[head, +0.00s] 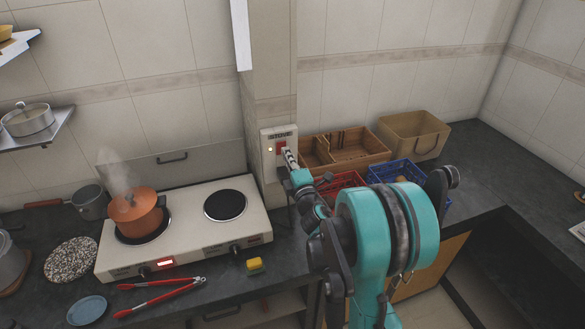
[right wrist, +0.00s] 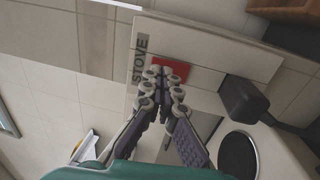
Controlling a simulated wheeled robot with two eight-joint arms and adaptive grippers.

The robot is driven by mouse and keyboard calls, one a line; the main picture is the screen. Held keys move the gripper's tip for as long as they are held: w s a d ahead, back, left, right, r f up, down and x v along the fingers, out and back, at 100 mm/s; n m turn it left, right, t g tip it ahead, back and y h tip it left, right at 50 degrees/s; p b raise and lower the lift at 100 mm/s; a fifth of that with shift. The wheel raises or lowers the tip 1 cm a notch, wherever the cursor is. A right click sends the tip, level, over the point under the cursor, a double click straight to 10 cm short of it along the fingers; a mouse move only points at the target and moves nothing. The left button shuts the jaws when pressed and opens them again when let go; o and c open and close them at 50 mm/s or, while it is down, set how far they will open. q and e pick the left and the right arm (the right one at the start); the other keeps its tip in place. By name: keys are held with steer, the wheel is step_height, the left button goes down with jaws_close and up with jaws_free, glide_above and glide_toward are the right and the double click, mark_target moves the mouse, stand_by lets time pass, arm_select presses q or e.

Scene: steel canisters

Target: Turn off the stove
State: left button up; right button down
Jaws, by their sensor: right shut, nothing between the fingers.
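The white wall switch panel (head: 267,138) has a red switch (head: 281,146) and a small lit lamp. In the right wrist view the panel reads "STOVE" (right wrist: 140,60), and its red switch (right wrist: 174,67) lies right at my fingertips. My right gripper (head: 289,157) is shut and empty, with its tips (right wrist: 163,75) at the switch; I cannot tell whether they touch it. The white two-burner stove (head: 190,217) shows a lit red display (head: 166,263). A steaming orange pot (head: 135,212) stands on its left burner. My left gripper is not in view.
A black plug (right wrist: 245,99) sits beside the switch. Wooden boxes (head: 358,147), a tan bin (head: 413,134), a red crate (head: 343,181) and a blue crate (head: 397,172) stand right of the panel. Red tongs (head: 160,296) and a yellow sponge (head: 255,267) lie in front of the stove.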

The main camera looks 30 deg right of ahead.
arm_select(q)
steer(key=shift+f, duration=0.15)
arm_select(e)
steer(key=shift+x, duration=0.8)
steer(key=shift+w+r, duration=0.1)
steer(key=shift+w, duration=0.05)
steer(key=shift+w+r, duration=0.15)
steer(key=shift+w, duration=0.15)
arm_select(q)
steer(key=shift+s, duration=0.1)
arm_select(e)
steer(key=shift+s, duration=0.1)
